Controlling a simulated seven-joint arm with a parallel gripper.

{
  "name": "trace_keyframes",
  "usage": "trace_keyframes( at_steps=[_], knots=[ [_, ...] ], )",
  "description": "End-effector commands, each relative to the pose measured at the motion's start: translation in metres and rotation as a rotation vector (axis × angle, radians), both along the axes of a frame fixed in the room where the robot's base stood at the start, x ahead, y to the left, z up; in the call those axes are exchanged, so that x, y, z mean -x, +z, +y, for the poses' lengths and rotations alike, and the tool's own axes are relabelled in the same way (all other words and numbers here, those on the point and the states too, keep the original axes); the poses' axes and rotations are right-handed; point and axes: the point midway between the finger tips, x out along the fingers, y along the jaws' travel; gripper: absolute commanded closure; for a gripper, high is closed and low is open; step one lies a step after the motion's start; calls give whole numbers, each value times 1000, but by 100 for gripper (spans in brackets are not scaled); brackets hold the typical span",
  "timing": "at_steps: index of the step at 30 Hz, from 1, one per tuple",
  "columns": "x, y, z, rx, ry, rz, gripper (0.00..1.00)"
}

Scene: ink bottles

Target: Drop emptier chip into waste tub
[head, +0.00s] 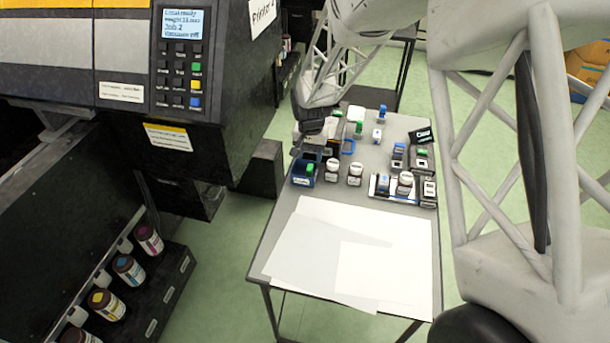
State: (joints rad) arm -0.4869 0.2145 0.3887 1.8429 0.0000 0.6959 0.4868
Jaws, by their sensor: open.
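My gripper (318,142) is dark and hangs over the far left part of the grey table, close above a small dark blue tub. Its jaws are open, and no held object can be made out. The dark blue tub (303,180) stands at the table's left edge with a small green-topped piece (310,169) at it; whether this is a chip inside the tub is unclear. Small blue and green pieces stand farther back, including a green one (358,129) and a blue one (382,113). Which is the emptier chip cannot be told. My gripper partly hides the items behind it.
A tray (416,199) holds bottles and a blue-topped piece at the right. White sheets (345,250) cover the near table. A printer (180,85) stands left, with several ink bottles (128,269) below.

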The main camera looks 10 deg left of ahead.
Motion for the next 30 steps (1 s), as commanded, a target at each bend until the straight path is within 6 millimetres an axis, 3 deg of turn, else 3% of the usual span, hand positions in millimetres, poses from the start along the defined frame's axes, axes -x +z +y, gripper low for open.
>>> trace_keyframes(
  at_steps=[8, 21, 30],
  knots=[
    [-1, 19, 0, -1, 0, -3, 50],
    [0, 70, 0, 0, 0, -1, 50],
    [0, 78, 0, 0, 0, -1, 50]
  ],
)
